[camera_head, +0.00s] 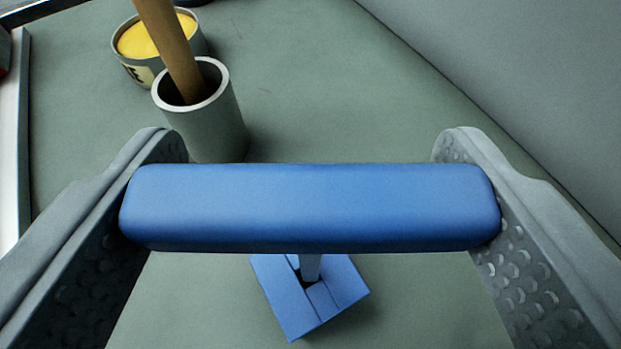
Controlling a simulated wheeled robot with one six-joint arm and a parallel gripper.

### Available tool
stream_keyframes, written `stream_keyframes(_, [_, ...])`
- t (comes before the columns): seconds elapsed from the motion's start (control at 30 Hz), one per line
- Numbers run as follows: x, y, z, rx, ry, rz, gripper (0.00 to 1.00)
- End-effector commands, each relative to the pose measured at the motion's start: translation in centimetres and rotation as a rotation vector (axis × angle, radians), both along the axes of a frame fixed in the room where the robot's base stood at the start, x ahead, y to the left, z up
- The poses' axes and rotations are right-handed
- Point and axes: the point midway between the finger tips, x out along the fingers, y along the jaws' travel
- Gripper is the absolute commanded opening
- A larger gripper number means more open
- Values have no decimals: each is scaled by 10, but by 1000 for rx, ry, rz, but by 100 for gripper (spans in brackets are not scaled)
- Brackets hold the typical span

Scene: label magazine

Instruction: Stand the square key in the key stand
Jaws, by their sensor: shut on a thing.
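The square key has a wide blue bar handle (310,208) that lies crosswise in front of me. My gripper (310,190) is shut on it, with one finger at each end of the bar. A short piece of the key's grey shank (310,267) shows below the handle; the handle hides the rest. The key stand is a blue block (338,283), turned at an angle on the surface, with a dark opening in its top. The shank's lower end appears at this opening. I cannot tell how far it is inside. The handle hides the block's far part.
A grey cup (222,125) with a wooden stick (170,45) stands behind the handle to the left. Behind it is a round container (192,38) with yellow contents. A grey wall (530,75) runs along the right. The green surface (330,90) between is clear.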

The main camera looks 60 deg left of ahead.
Motion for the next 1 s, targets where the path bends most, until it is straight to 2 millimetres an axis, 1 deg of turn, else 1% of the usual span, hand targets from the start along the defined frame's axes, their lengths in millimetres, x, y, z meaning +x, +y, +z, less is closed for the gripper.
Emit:
stream_keyframes(0.37, [0, 0, 0, 0, 0, 0, 46])
stream_keyframes(0.7, [0, 0, -7, 0, 0, 0, 46])
stream_keyframes(1.0, [0, 0, -2, 0, 0, 0, 46])
